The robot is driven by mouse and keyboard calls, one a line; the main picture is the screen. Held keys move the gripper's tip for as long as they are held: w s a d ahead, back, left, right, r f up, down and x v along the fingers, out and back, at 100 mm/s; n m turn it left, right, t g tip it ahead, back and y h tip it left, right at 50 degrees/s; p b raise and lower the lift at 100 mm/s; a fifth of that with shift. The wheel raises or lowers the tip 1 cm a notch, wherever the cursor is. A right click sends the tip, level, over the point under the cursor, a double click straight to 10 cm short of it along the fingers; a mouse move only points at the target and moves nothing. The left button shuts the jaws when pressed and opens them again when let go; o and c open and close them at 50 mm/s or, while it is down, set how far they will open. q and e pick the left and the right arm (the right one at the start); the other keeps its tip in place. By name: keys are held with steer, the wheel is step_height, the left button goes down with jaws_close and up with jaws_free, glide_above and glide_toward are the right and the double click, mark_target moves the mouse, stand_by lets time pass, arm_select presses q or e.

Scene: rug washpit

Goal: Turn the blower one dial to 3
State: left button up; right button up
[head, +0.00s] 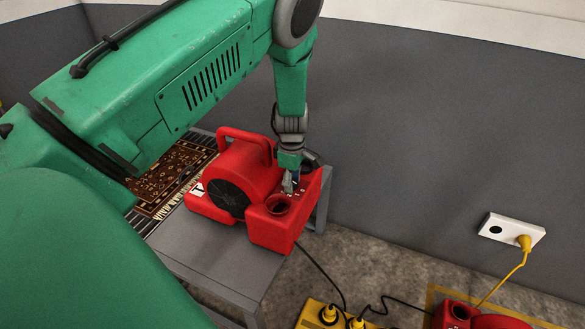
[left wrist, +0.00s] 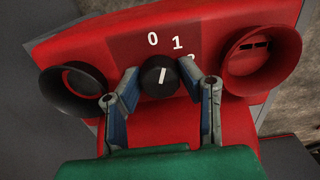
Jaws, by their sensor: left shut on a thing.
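The red blower (head: 238,185) stands on a grey table, with its round black grille facing the front left. The dial's white line points up and slightly right, between the printed 0 and 1. A further number right of the dial is partly hidden by a finger. My left gripper (left wrist: 164,95) is shut on the dial, one finger on each side. In the head view the left gripper (head: 291,183) reaches down onto the blower's top. My right gripper is not in view.
A patterned rug (head: 172,177) lies behind the blower on the left. A white wall socket (head: 511,230) holds a yellow plug. Another red machine (head: 456,314) and a yellow power strip (head: 322,316) are on the floor at bottom right, with loose cables.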

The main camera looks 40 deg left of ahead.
arm_select(q)
steer(key=m+p, duration=0.3)
steer(key=m, duration=0.1)
steer(key=shift+w+r+m, duration=0.1)
steer(key=shift+r+m, duration=0.05)
steer(key=shift+m, duration=0.15)
steer(key=m+p, duration=0.2)
steer(key=m, duration=0.2)
steer(key=shift+m, duration=0.3)
steer(key=m+p, duration=0.1)
steer(key=m, duration=0.9)
steer(key=shift+p, duration=0.35)
steer(key=shift+m, duration=0.4)
steer(key=o, duration=1.1)
